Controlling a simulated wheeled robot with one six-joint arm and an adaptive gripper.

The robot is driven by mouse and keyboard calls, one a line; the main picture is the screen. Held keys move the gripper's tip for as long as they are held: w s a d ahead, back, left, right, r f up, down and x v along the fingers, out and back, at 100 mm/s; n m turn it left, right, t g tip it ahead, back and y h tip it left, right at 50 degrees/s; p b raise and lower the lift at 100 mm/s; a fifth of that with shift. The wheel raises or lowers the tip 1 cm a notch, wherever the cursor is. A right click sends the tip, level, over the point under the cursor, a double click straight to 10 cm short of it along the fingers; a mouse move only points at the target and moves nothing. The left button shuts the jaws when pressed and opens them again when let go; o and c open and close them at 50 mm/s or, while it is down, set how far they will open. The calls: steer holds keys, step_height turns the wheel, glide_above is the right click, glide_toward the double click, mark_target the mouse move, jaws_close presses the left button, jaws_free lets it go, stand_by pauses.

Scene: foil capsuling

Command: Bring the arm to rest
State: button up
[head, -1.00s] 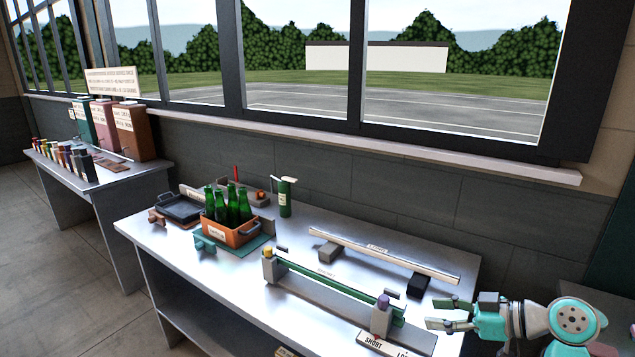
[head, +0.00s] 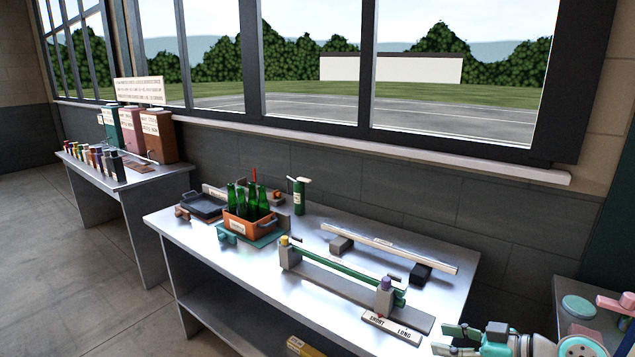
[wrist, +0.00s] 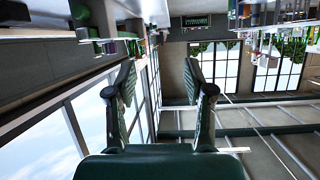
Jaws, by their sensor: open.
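My gripper (head: 452,339) is at the lower right of the head view, beyond the right end of the metal workbench (head: 300,320). Its two fingers are apart with nothing between them. In the wrist view the gripper (wrist: 162,85) also shows open and empty, with the room appearing upside down behind it. It touches nothing that I can see. My turquoise and white arm runs out of the head view at the lower right, so most of it is hidden.
The workbench bears an orange crate (head: 236,228) of green bottles, a dark tray (head: 203,206), a green canister (head: 300,197), a pale bar (head: 390,248) on two blocks and a green rail (head: 340,269). A side table (head: 566,291) stands at the right. A farther table (head: 130,178) holds boxes.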

steer(key=s+a+f+m+t+h, duration=0.1)
steer(key=s+a+f+m+h, duration=0.15)
steer(key=f, duration=0.45)
steer(key=s+a+f+m+t+h, duration=0.1)
steer(key=s+a+f+m, duration=0.25)
steer(key=f, duration=0.45)
steer(key=s+a+f+m+t+h, duration=0.1)
steer(key=s+f+m+h, duration=0.3)
steer(key=s+f, duration=0.7)
steer(key=s+r+m+t+h, duration=0.1)
steer(key=s+r+h, duration=0.25)
steer(key=s, duration=1.45)
steer(key=s+a+r+n+t, duration=0.1)
steer(key=s+r+t, duration=0.1)
steer(key=s+r, duration=0.9)
steer(key=shift+s, duration=0.55)
steer(key=shift+a, duration=0.1)
steer(key=shift+c, duration=0.3)
